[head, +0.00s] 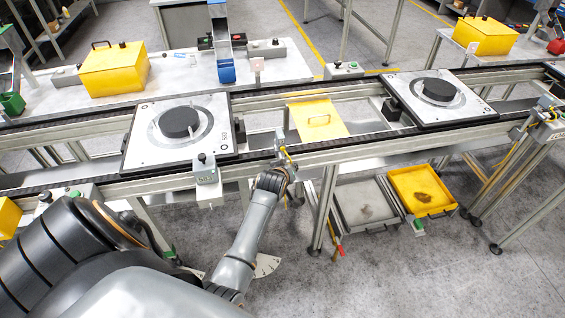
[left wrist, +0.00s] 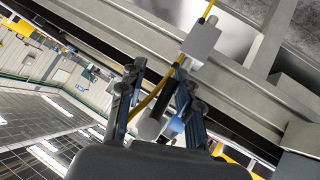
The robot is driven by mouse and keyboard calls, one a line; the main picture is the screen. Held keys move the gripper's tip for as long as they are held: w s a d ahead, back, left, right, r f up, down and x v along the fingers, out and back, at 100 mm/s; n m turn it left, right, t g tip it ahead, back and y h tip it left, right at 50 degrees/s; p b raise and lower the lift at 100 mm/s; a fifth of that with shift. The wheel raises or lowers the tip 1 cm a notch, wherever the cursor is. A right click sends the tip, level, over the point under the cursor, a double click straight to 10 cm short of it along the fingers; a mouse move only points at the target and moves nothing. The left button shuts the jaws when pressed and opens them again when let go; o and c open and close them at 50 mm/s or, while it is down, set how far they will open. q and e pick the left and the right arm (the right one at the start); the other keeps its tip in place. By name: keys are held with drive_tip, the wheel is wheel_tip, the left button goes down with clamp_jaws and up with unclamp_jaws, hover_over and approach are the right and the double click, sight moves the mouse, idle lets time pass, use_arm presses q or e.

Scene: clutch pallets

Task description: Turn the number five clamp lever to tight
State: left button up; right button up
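A small grey clamp device (head: 281,139) with a yellow cable is fixed on the near conveyor rail, between the two pallets. My left gripper (head: 284,168) is right at it, in front of the rail. In the left wrist view, the fingers of my left gripper (left wrist: 157,92) stand apart. A grey round-ended bar (left wrist: 153,126), which looks like the lever, shows between them with a gap beside it. Contact cannot be told. A pale block (left wrist: 201,41) with the cable sits beyond. I cannot read a number five on the clamp. My right gripper is not in view.
A pallet with a black disc (head: 179,122) lies left on the conveyor, another (head: 439,90) right. A grey button box (head: 206,169) stands on the near rail, left of my gripper. A grey tray (head: 366,204) and a yellow tray (head: 421,190) are below the conveyor.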

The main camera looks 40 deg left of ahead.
use_arm(q)
wheel_tip(320, 180, up, 3)
drive_tip(key=w+d+n+t+h+b, duration=0.25)
drive_tip(key=n+t+b, duration=0.5)
drive_tip(key=b, duration=1.65)
drive_tip(key=s+p, duration=0.3)
drive_tip(key=s, duration=1.1)
drive_tip(key=w+d+f+m+g+p, duration=0.1)
drive_tip(key=d+f+m+g+p, duration=0.1)
drive_tip(key=f, duration=0.7)
drive_tip(key=w+d+f+m+g+p, duration=0.1)
drive_tip(key=d+f+m+g, duration=0.1)
drive_tip(key=f, duration=0.7)
drive_tip(key=s+d+f+m+g+h+p, duration=0.1)
drive_tip(key=s+f, duration=0.3)
drive_tip(key=f, duration=0.4)
drive_tip(key=s+d+f+m+g+h+p, duration=0.1)
drive_tip(key=s+d+f+m+g+p, duration=0.2)
drive_tip(key=f, duration=0.6)
drive_tip(key=shift+s+d+m, duration=0.35)
drive_tip(key=shift+s+d, duration=0.5)
drive_tip(key=shift+g, duration=0.25)
